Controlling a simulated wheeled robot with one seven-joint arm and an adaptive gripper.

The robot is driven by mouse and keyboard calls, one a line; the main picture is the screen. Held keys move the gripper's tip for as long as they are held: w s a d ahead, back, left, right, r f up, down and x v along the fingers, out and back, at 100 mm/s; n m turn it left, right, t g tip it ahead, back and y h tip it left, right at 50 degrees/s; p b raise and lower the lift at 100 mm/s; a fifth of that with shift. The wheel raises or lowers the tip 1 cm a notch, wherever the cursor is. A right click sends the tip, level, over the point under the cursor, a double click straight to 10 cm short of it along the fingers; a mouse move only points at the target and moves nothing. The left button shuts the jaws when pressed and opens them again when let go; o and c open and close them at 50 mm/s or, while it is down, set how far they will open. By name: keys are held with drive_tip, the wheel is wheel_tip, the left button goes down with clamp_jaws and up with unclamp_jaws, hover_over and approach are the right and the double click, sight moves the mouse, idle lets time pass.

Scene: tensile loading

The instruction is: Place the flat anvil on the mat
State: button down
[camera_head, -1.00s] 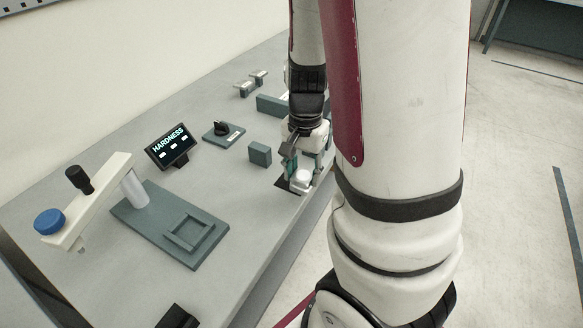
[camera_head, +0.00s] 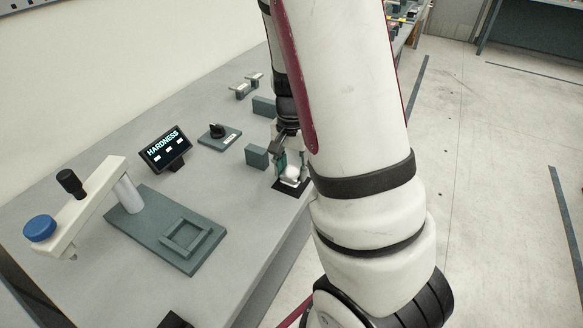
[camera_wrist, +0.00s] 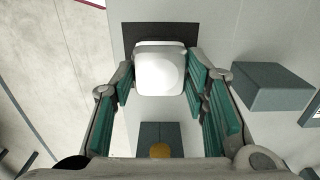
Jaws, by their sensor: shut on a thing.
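The flat anvil (camera_wrist: 160,70) is a pale, rounded, square-looking block; it also shows in the head view (camera_head: 291,174), partly covered by my fingers. My gripper (camera_wrist: 160,78) is shut on it, with the green-padded fingers at its two sides. The black mat (camera_wrist: 134,31) lies under and beyond the anvil in the wrist view. In the head view the mat (camera_head: 289,187) lies near the table's right edge, with the anvil over it. I cannot tell whether the anvil touches the mat.
A grey-green block (camera_head: 257,156) stands just left of my gripper. In the wrist view, a block (camera_wrist: 146,135) with a yellowish round part sits below the anvil.

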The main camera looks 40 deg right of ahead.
sight(291, 172)
drive_tip(key=c, duration=0.9)
unclamp_jaws()
drive_tip(key=shift+f, duration=0.1)
drive_tip(key=shift+c, duration=0.2)
wheel_tip(291, 172, up, 11)
drive_tip(key=p, duration=0.2)
drive_tip(key=s+a+r+n+t+y, duration=0.1)
drive_tip(key=s+a+r+n, duration=0.2)
drive_tip(key=a+r, duration=0.2)
drive_tip(key=s+a+r+n+t, duration=0.1)
drive_tip(key=s+a+r+n, duration=0.15)
drive_tip(key=a+r, duration=0.2)
drive_tip(key=s+a+r+n+t+h, duration=0.1)
drive_tip(key=s+a+r+n+t, duration=0.1)
drive_tip(key=s+a+n, duration=0.6)
drive_tip(key=shift+s+r, duration=0.8)
drive_tip(key=shift+s, duration=0.3)
drive_tip(key=shift+a+n, duration=0.1)
drive_tip(key=shift+n, duration=0.15)
